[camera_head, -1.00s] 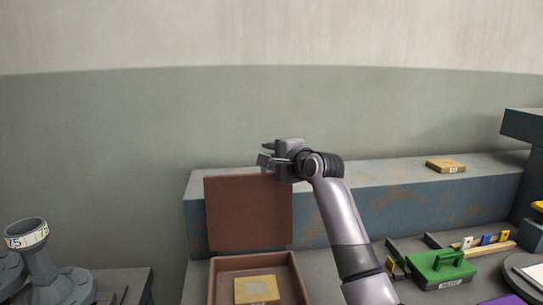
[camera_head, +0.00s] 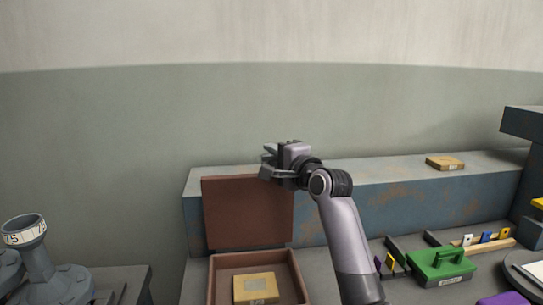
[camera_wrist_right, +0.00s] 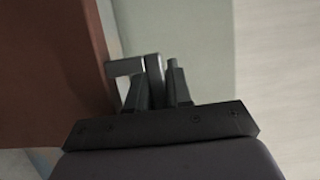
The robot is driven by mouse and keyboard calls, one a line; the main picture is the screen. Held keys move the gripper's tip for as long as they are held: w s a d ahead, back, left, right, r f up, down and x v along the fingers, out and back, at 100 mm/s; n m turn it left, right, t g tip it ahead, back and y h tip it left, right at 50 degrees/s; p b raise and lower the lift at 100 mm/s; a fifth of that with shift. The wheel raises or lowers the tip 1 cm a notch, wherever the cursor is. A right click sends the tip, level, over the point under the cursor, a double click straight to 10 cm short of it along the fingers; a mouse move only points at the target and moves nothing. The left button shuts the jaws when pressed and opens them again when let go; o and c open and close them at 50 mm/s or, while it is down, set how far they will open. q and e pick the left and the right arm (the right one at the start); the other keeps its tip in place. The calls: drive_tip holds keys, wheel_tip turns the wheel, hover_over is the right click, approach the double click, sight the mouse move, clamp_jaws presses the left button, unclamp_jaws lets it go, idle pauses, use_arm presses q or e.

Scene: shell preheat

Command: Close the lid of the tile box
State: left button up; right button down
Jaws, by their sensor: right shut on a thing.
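The tile box (camera_head: 212,285) is an open reddish-brown box at the bottom centre of the head view. Its brown lid (camera_head: 240,215) stands about upright at the box's back edge. A yellowish tile block (camera_head: 256,288) with a pale label lies inside the box. My right gripper (camera_head: 270,168) is at the top right of the lid and shut on it, though the exact contact is hard to see. In the right wrist view the lid (camera_wrist_right: 50,70) fills the left side, beside the gripper's fingers (camera_wrist_right: 152,82). My left gripper is out of view.
A blue-grey ledge (camera_head: 400,195) runs behind the lid, with another yellowish block (camera_head: 445,163) on it. A green handled block (camera_head: 440,268) and a rack of coloured tags (camera_head: 485,240) stand at right. A grey funnel-shaped stand (camera_head: 38,260) is at left.

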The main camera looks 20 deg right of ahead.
drive_tip(key=s+t, duration=0.1)
drive_tip(key=s, duration=0.1)
drive_tip(key=s+a+b, duration=0.1)
drive_tip(key=s+n+t+b, duration=0.1)
drive_tip(key=s, duration=0.1)
drive_tip(key=shift+s+a+f+t+y, duration=0.2)
drive_tip(key=shift+s+f+t+y, duration=0.1)
drive_tip(key=shift+f, duration=0.05)
drive_tip(key=shift+n+t, duration=0.3)
drive_tip(key=shift+t, duration=0.1)
drive_tip(key=s, duration=0.3)
drive_tip(key=s+a, duration=0.1)
drive_tip(key=shift+s+a+f, duration=0.1)
drive_tip(key=shift+s+f, duration=0.1)
drive_tip(key=shift+f, duration=0.1)
drive_tip(key=c, duration=1.1)
unclamp_jaws()
drive_tip(key=shift+s, duration=0.1)
